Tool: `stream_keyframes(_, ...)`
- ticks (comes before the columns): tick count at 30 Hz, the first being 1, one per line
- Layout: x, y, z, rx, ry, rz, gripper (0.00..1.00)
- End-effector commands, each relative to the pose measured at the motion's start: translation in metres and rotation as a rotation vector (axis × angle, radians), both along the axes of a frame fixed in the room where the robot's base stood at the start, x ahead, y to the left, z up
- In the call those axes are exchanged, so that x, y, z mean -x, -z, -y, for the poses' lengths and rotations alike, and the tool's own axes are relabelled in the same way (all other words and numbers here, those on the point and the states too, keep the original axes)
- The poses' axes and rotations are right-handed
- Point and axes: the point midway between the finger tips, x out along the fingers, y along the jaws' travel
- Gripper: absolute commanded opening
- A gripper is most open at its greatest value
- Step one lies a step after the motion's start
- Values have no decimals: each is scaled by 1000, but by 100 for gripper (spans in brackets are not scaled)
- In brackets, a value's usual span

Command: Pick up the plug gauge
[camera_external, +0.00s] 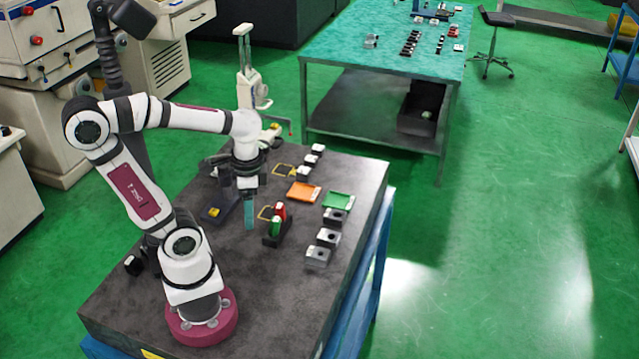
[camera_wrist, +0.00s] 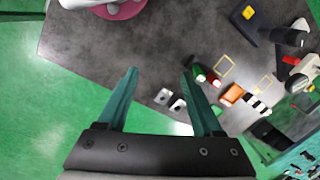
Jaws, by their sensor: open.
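What looks like the plug gauge is a green and red pair of short cylinders (camera_external: 277,222) in a dark holder (camera_external: 272,239) on the dark table. Whether they are one piece or two I cannot tell. They also show in the wrist view (camera_wrist: 200,75), just right of the right fingertip. My gripper (camera_external: 249,212) has teal fingers pointing down, a little left of the gauge in the external view. In the wrist view my gripper (camera_wrist: 159,72) is open with only bare table between the fingertips.
An orange tray (camera_external: 303,192) and a green tray (camera_external: 339,200) lie right of my gripper. Several metal blocks (camera_external: 328,238) line the table's right side. A height-gauge-like stand (camera_external: 245,70) rises behind. A dark stand (camera_external: 215,211) is close on the left. The front table is clear.

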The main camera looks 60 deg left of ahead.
Motion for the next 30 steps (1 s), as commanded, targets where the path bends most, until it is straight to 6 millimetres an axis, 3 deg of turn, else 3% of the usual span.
stream_keyframes(1, -28, -4, -17, 20, -180, 7, 68)
stream_keyframes(4, -82, -3, -70, 57, -574, 43, 68)
stream_keyframes(7, -113, 8, -126, 83, -877, 75, 68)
stream_keyframes(10, -124, 18, -158, 97, -1032, 92, 68)
stream_keyframes(21, -126, 110, -163, 98, -1059, 93, 68)
stream_keyframes(26, -127, 130, -164, 98, -1057, 93, 68)
stream_keyframes(30, -130, 159, -168, 99, -1058, 92, 68)
